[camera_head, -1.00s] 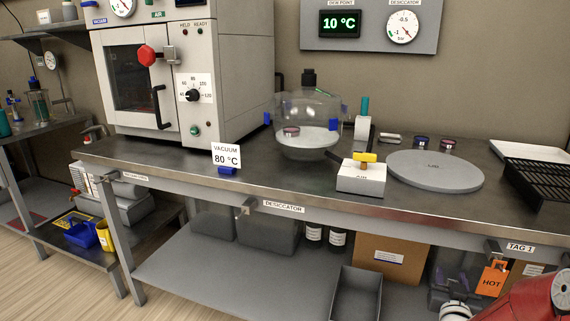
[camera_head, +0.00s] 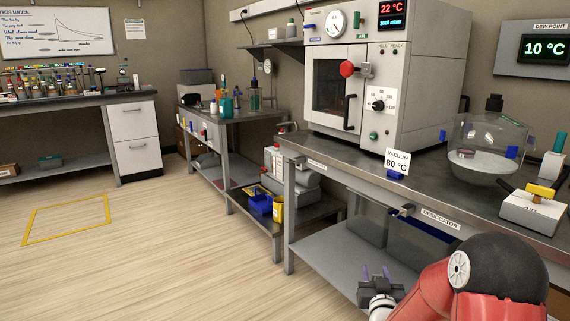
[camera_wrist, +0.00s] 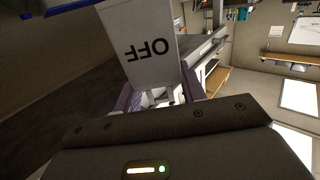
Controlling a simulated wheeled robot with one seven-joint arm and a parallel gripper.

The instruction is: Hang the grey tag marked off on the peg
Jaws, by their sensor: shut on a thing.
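The grey tag (camera_wrist: 145,45), marked OFF, fills the upper middle of the wrist view, with its lettering upside down. My gripper (camera_wrist: 158,95) is shut on its near end, between purple fingers. In the head view my gripper (camera_head: 377,273) is low in front of the bench, fingers up; I cannot make out the tag there. A small metal peg (camera_head: 403,211) sticks out from the bench's front edge, left of the DESICCATOR label (camera_head: 440,218). It is above and slightly right of my gripper. The tag is apart from it.
The steel bench (camera_head: 335,152) carries an oven (camera_head: 365,75), a VACUUM 80 °C card (camera_head: 397,162) and a glass desiccator (camera_head: 480,150). A dark blue strip (camera_head: 425,230) shows under the bench edge, right of the peg. A lower shelf (camera_head: 325,255) lies behind my gripper. The floor at left is clear.

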